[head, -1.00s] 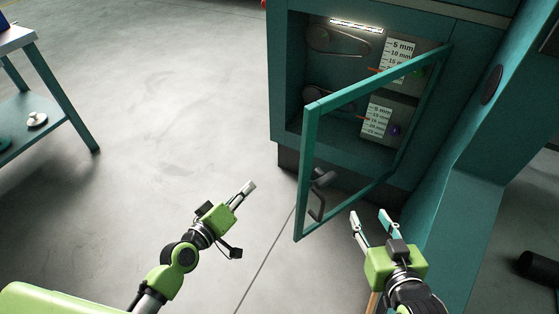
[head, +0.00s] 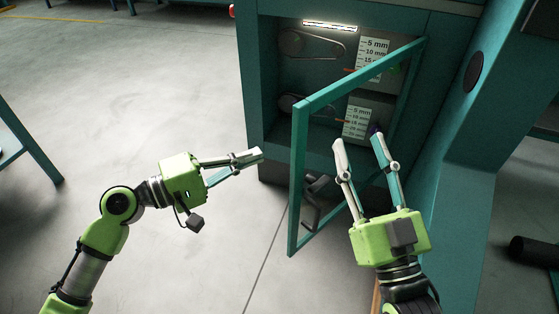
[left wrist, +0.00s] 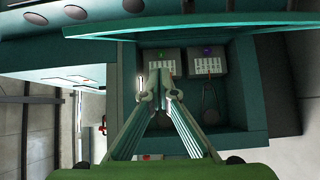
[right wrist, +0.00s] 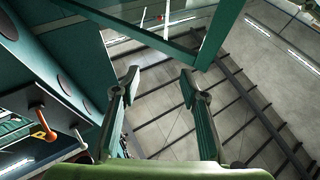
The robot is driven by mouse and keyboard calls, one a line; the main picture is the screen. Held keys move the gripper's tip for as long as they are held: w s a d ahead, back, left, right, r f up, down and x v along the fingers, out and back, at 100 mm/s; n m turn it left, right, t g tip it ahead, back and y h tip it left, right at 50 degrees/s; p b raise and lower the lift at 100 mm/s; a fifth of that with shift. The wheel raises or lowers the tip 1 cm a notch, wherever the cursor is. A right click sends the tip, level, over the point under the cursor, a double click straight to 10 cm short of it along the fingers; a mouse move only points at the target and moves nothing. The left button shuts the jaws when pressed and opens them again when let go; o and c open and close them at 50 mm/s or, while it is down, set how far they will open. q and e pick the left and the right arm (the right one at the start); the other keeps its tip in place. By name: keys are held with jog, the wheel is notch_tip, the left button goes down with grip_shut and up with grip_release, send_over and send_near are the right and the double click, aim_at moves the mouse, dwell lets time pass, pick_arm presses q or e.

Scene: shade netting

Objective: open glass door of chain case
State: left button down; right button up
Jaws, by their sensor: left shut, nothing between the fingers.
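The chain case (head: 265,110) is a teal cabinet with a lit recess. Its glass door (head: 296,185) has a teal frame, is hinged on the right and stands swung out towards me. The door frame also crosses the top of the left wrist view (left wrist: 190,28) and the right wrist view (right wrist: 222,30). My left gripper (head: 261,154) is shut and empty, left of the door's free edge and in front of the case. My right gripper (head: 357,138) is open and empty, overlapping the door's lower right area in the head view. I cannot tell its distance from the glass.
Inside the case are belt pulleys (head: 292,42) and white millimetre scale cards (head: 357,121). A dark bent lever (head: 316,186) shows through the door frame; its mounting is unclear. A teal machine body (head: 455,150) stands close on the right.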

pick_arm(q)
jog(key=d, duration=0.6)
jog(key=shift+s, duration=0.4)
jog(key=shift+d, duration=0.1)
